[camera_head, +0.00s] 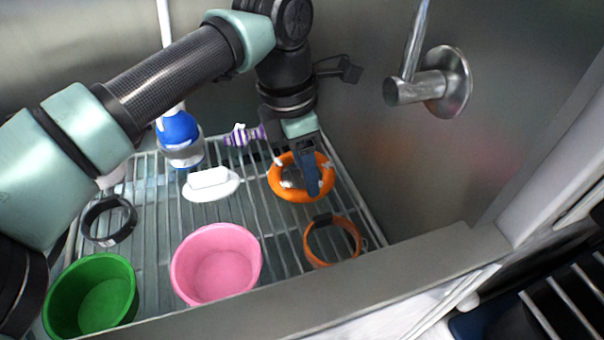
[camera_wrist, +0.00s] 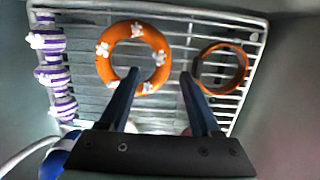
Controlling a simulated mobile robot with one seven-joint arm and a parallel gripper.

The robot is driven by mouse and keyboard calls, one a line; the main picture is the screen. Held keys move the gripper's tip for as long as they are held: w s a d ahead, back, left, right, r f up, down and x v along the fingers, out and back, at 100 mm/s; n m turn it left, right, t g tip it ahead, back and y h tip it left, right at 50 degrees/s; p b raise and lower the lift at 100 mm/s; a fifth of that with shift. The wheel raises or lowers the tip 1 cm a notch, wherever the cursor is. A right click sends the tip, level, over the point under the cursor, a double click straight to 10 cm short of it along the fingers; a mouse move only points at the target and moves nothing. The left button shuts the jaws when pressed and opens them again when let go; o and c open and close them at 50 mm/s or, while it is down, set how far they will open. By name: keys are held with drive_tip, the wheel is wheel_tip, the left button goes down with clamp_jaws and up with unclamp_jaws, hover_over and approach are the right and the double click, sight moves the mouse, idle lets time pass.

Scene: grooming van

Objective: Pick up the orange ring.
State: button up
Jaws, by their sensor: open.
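The orange ring (camera_head: 274,182) is thick and round with small white bone-shaped or flower-shaped bits on it. It lies flat on the wire rack near the back right corner. It also shows in the wrist view (camera_wrist: 107,68), left of centre. My gripper (camera_head: 310,186) is above the ring and hides part of it in the head view. In the wrist view my gripper (camera_wrist: 160,72) is open with nothing between its fingers. The left fingertip overlaps the ring's lower right part, and the right fingertip is to the right of the ring. I cannot tell the height gap.
A thin orange-brown collar (camera_head: 308,243) lies in front of the ring. A pink bowl (camera_head: 182,270), green bowl (camera_head: 62,300), black collar (camera_head: 92,218), white dish (camera_head: 200,192), blue-and-white bottle (camera_head: 178,128) and purple-striped toy (camera_head: 240,135) share the rack. A metal wall with a fixture (camera_head: 408,90) stands right.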

drive_tip(key=f, duration=0.3)
drive_tip(key=f+b, duration=0.1)
drive_tip(key=shift+s+d+f, duration=0.15)
drive_tip(key=shift+d, duration=0.2)
clamp_jaws()
